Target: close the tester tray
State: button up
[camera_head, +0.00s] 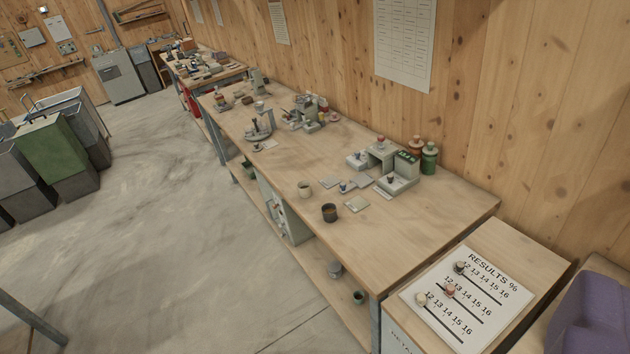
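A small grey tester (407,165) with a green and dark top panel stands near the back right of the long workbench. A pale, low tray (396,184) sticks out from its front, and a small dark-topped item seems to rest in it. At this size I cannot tell exactly how far the tray is out. My gripper does not show in this view.
The workbench (440,220) runs along the wooden wall. Beside the tester are a grey block-like device (381,153), a green jar (429,158) and an orange-red jar (415,147). A dark cup (329,212) stands in front. A results board (467,297) lies nearer. The concrete floor (190,230) is largely clear.

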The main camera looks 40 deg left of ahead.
aim_at(364, 180)
jog(key=j+u, duration=0.1)
jog(key=u, duration=0.75)
jog(key=i+j, duration=0.15)
jog(key=i, duration=0.45)
jog(key=i+j, duration=0.15)
jog(key=i, duration=0.45)
jog(key=i+j, duration=0.15)
jog(key=i, duration=0.4)
